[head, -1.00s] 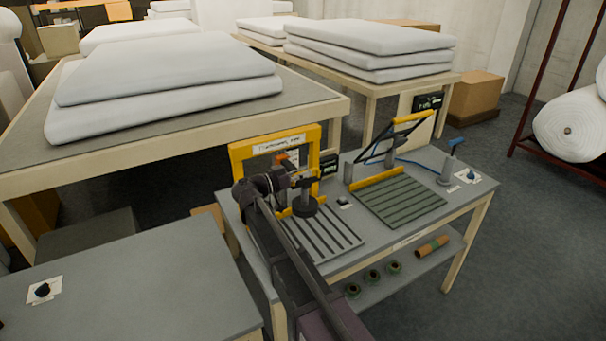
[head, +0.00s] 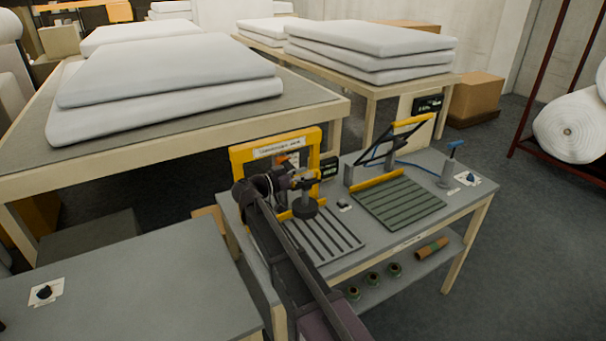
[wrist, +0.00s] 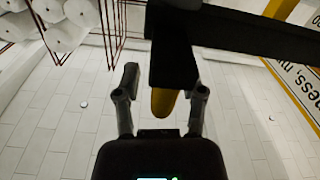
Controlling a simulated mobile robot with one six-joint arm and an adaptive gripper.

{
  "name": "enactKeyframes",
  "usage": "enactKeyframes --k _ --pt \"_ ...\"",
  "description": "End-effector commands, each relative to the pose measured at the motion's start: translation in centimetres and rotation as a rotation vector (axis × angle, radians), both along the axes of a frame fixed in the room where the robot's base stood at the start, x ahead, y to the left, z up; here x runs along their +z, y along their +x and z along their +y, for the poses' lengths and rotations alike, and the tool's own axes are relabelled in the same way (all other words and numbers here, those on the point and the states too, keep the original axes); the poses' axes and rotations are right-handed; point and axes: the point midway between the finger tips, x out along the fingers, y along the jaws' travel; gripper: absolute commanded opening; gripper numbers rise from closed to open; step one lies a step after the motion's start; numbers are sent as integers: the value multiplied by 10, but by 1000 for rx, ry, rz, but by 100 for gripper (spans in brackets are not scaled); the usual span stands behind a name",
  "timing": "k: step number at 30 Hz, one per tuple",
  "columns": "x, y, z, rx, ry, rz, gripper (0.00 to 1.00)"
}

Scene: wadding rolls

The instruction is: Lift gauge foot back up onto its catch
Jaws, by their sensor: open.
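The thickness gauge's yellow frame (head: 240,170) stands at the back left of the grey bench. Its dark round foot (head: 305,208) is low, over the slotted plate. My gripper (head: 302,182) is at the gauge, just above the foot. In the wrist view my gripper (wrist: 164,80) is open, with one finger on each side of a dark stem with a yellow end (wrist: 163,102). A wide dark part (wrist: 240,32) joins the stem at the top of that view. Whether a finger touches the stem I cannot tell. The catch is not clear to see.
The bench also holds a green slatted plate (head: 400,203) with a yellow-handled frame (head: 392,140) and a blue-handled post (head: 449,165). A small display (head: 329,168) sits beside the gauge. A grey table (head: 130,285) stands at front left. Padded stacks lie behind.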

Motion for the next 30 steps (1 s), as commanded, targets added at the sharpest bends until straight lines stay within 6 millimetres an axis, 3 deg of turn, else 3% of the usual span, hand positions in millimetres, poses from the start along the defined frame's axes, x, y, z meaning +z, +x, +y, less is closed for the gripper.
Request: enactKeyframes --k 11,30 --pt "0 -12 19 2 1 1 52" --pt "0 -62 94 1 0 0 52"
